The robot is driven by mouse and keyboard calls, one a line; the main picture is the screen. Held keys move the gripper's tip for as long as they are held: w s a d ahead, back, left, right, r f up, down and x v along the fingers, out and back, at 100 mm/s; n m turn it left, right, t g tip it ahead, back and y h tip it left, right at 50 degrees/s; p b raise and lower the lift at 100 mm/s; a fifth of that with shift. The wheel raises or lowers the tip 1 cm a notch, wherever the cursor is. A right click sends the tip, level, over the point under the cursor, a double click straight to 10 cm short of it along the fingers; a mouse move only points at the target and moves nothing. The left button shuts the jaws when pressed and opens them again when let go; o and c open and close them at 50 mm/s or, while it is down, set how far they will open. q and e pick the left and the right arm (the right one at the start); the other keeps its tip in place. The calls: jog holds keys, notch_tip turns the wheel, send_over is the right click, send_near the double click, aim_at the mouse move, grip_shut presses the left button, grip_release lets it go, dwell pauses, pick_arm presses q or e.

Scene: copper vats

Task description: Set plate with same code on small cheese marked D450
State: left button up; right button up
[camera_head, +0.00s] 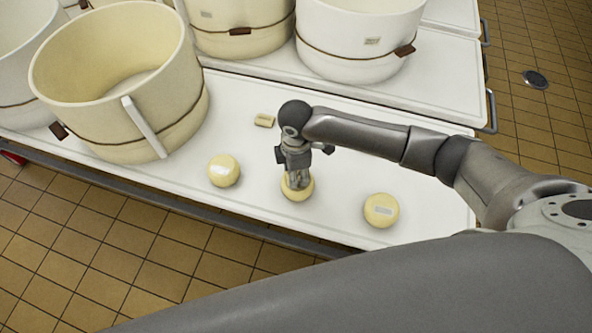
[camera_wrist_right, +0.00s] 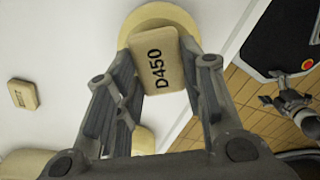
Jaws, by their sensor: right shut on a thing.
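My right gripper (camera_head: 297,184) is shut on a small cream plate (camera_wrist_right: 156,62) that reads D450. It holds the plate at the middle small cheese (camera_head: 290,195), whose pale round top (camera_wrist_right: 160,12) shows behind the plate in the wrist view. I cannot tell whether plate and cheese touch, and this cheese's label is hidden. A small cheese (camera_head: 224,170) to the left and another (camera_head: 381,210) to the right carry pale labels too small to read. A grey gripper-like part (camera_wrist_right: 288,98), probably my left gripper, shows at the right of the wrist view; its jaws are unclear.
A second plate (camera_head: 264,120) lies on the white table (camera_head: 345,225) behind the cheeses; its code is unreadable. A large cream vat (camera_head: 120,80) stands at the left, with more vats (camera_head: 355,40) behind. The table's front edge runs close before the cheeses.

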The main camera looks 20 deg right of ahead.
jog(key=shift+f, duration=0.6)
dwell(0.4)
jog(key=o, duration=1.1)
notch_tip(320, 180, up, 12)
